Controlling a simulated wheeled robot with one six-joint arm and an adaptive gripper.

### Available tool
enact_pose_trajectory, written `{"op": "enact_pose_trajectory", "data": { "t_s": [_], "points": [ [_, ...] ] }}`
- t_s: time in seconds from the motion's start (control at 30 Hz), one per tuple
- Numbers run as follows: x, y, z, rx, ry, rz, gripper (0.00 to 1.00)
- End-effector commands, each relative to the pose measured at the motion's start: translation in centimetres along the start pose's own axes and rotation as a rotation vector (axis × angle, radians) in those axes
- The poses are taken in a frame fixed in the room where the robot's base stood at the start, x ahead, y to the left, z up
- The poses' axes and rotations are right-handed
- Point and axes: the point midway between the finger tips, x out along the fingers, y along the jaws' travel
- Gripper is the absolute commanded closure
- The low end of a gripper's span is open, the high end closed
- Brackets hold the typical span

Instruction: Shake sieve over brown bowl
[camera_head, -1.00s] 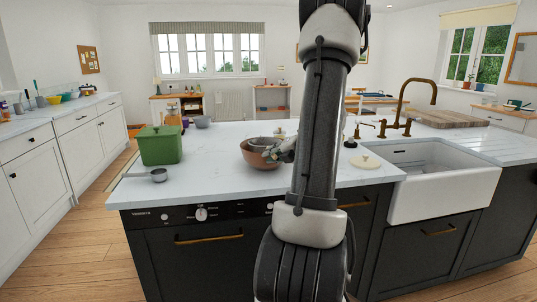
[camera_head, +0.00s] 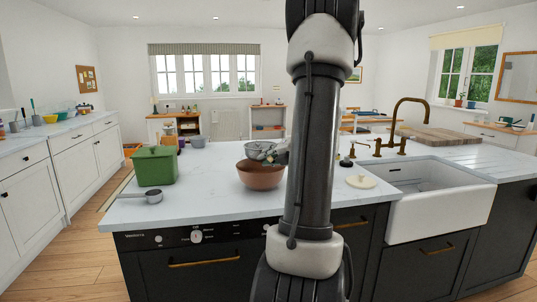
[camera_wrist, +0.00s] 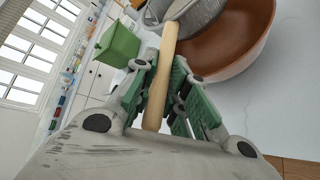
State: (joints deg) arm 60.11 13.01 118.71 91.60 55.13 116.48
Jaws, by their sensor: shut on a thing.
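The brown bowl (camera_head: 260,176) stands on the white island counter, left of my arm. The sieve (camera_head: 260,150) is a grey metal basket held just above the bowl's rim, toward its back. In the wrist view the sieve (camera_wrist: 190,12) shows at the top edge, partly cut off, over the bowl (camera_wrist: 232,45). Its wooden handle (camera_wrist: 160,75) runs between the green fingers of my gripper (camera_wrist: 165,88), which is shut on it. In the head view my gripper (camera_head: 283,157) is mostly hidden behind my arm.
A green lidded box (camera_head: 155,168) and a small metal pan (camera_head: 146,196) stand on the counter (camera_head: 215,205) to the left. A pale round lid (camera_head: 361,181), a brass tap (camera_head: 407,115) and a white sink (camera_head: 440,205) are to the right.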

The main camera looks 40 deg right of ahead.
Motion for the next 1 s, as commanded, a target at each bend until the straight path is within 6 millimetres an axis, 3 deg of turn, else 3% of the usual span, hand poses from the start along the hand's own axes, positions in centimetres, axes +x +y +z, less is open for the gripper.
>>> {"op": "enact_pose_trajectory", "data": {
  "t_s": [0.5,0.77,1.0],
  "points": [
    [0.3,-0.6,-0.3,-0.007,-0.008,0.008,1.00],
    [-0.4,-1.4,0.6,-0.007,-0.008,0.008,1.00],
    [0.7,-0.2,-0.8,-0.008,-0.006,0.009,1.00]
  ]
}}
